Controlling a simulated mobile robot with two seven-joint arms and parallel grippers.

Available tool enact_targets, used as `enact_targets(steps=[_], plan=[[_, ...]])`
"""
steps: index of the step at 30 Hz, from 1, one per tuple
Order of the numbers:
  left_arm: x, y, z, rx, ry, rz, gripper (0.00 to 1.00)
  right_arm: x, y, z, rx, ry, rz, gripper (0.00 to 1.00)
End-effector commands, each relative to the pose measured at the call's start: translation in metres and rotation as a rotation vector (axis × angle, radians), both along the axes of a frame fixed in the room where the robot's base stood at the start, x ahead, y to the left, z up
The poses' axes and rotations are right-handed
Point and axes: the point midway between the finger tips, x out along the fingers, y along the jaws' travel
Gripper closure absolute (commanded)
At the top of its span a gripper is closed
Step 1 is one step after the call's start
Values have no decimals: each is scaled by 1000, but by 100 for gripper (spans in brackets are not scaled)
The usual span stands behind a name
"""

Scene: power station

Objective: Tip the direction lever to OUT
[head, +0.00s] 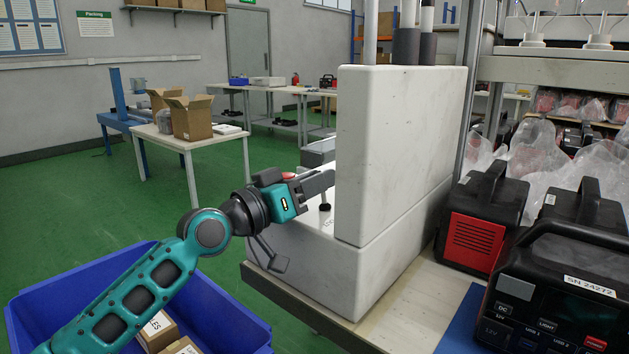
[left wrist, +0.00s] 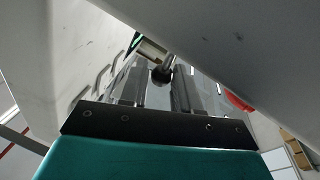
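The direction lever (head: 325,207), a short stalk with a dark knob, stands on the low front part of the white machine (head: 400,150), beside its tall upright slab. My left gripper (head: 322,183) reaches in from the left, just above the lever and close to the slab. In the left wrist view the dark round knob (left wrist: 161,75) shows in the gap between the two grey fingers (left wrist: 160,92), near their tips. The fingers are apart; I cannot tell whether either touches the knob. The OUT marking is not legible. My right gripper is not in view.
The white slab rises close to the right of my gripper. A blue bin (head: 215,312) with small boxes lies under my left arm. Black power stations (head: 560,285) stand on the bench at right. A table with cartons (head: 190,117) is farther back over open green floor.

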Motion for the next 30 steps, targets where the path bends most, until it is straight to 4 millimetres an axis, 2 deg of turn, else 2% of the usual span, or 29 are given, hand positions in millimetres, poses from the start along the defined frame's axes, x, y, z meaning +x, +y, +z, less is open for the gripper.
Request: enact_targets(steps=[8, 13, 24, 30], plan=[[0, 0, 1, -1, -2, 1, 64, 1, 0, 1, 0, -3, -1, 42], [-6, 10, 0, -2, -2, 2, 64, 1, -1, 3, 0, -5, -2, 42], [-50, 73, -12, 4, 1, 3, 64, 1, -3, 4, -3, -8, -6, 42], [-67, 97, -15, 1, 0, 3, 64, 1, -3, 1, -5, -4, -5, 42]])
